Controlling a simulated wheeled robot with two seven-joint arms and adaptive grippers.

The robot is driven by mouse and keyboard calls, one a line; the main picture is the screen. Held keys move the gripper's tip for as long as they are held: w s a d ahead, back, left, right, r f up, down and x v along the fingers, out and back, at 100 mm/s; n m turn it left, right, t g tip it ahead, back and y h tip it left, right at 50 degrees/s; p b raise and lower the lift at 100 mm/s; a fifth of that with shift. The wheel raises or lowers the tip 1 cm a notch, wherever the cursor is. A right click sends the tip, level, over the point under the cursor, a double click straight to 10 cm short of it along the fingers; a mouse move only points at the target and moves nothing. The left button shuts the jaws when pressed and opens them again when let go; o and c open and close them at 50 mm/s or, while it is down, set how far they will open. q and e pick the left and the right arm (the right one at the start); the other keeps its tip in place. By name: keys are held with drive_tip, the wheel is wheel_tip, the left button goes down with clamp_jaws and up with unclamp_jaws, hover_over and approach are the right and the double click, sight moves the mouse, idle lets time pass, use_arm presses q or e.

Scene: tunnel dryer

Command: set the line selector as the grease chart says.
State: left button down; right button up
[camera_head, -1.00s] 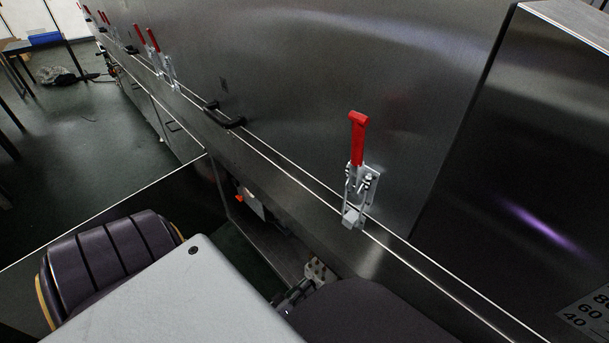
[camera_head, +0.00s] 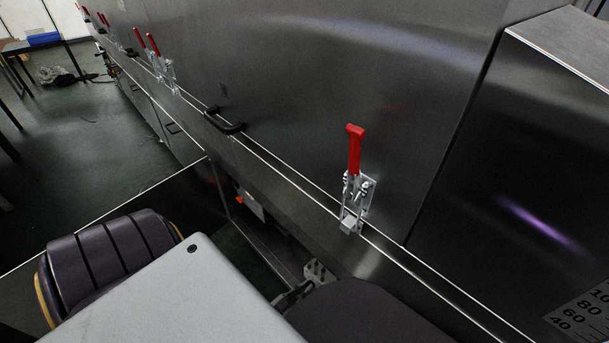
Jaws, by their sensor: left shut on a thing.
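My left gripper (camera_head: 309,282) is low in the middle of the picture, beside the opening under the steel housing, largely covered by my own dark arm link. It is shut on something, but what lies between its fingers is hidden. I cannot make out the line selector or the grease chart for certain. Inside the opening a small pale part (camera_head: 251,204) with an orange spot shows, too small to identify. My right gripper is not in view.
A red-handled toggle clamp (camera_head: 355,177) stands on the housing (camera_head: 330,75), with more clamps farther left. A black handle (camera_head: 224,121) sits on its edge. A numbered plate (camera_head: 580,318) is at bottom right. Green floor (camera_head: 90,150) is open at left.

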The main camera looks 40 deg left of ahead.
use_arm(q)
drive_tip(key=m, duration=0.3)
drive_tip(key=shift+s+d+m, duration=0.1)
drive_tip(key=shift+m, duration=0.2)
drive_tip(key=m, duration=0.4)
drive_tip(key=shift+f, duration=0.15)
drive_tip(key=shift+d+m, duration=0.1)
drive_tip(key=shift+m, duration=0.6)
drive_tip(key=c, duration=1.6)
unclamp_jaws()
drive_tip(key=shift+o, duration=0.2)
drive_tip(key=s+a, duration=0.1)
drive_tip(key=s, duration=1.1)
drive_tip(key=shift+p, duration=0.3)
